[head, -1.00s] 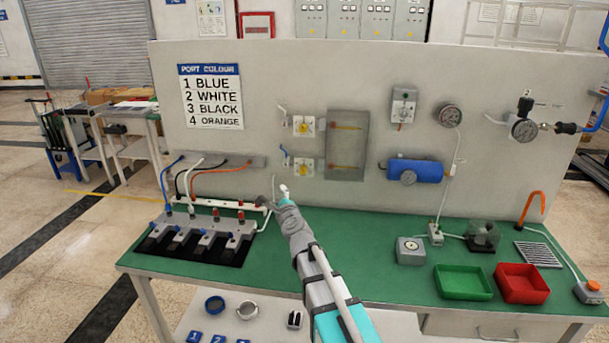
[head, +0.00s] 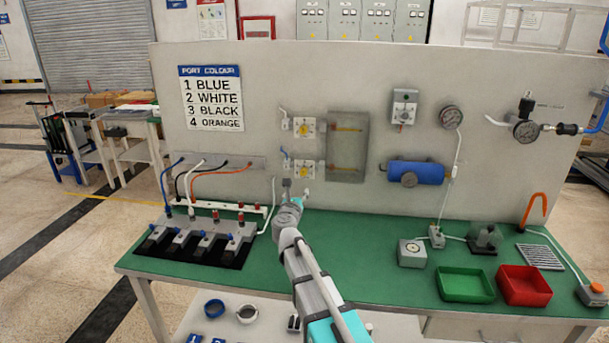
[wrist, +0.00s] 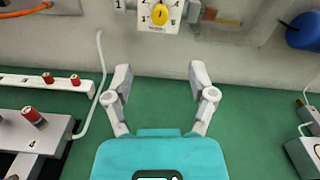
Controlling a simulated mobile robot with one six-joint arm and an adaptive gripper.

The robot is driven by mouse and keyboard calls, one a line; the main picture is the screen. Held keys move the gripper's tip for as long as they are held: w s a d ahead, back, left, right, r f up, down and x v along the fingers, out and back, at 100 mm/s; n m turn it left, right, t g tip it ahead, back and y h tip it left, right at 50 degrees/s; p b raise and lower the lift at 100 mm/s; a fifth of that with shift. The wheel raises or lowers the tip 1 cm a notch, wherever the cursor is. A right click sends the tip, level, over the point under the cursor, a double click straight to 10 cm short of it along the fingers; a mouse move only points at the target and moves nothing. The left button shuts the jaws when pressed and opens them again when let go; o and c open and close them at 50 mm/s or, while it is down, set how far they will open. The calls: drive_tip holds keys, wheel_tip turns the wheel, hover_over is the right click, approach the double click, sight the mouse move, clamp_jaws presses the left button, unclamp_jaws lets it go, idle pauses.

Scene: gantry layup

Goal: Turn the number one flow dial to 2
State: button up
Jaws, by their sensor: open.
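Two yellow flow dials on white square plates are mounted on the upright panel, an upper dial (head: 304,127) and a lower dial (head: 304,171). In the wrist view one dial (wrist: 159,14) shows at the top edge, with small numbers around it and a plate marked 1 (wrist: 120,5) to its left. Its pointer setting is too small to read. My gripper (head: 296,188) is just below the lower dial, apart from it. In the wrist view my gripper (wrist: 160,75) has its fingers spread, with nothing between them, and the dial lies ahead, centred between them.
A clear-looking flow box (head: 347,146) is right of the dials. A white hose (wrist: 103,85) rises left of the gripper. A manifold with coloured hoses (head: 203,240) stands on the green bench (head: 370,268) at left. Green (head: 466,298) and red trays stand at right.

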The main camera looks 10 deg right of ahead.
sight(304, 173)
drive_tip(key=shift+w, duration=0.1)
drive_tip(key=x, duration=1.3)
drive_tip(key=shift+w+d, duration=0.1)
drive_tip(key=shift+w, duration=0.15)
drive_tip(key=shift+c, duration=0.2)
drive_tip(key=shift+d, duration=0.1)
clamp_jaws()
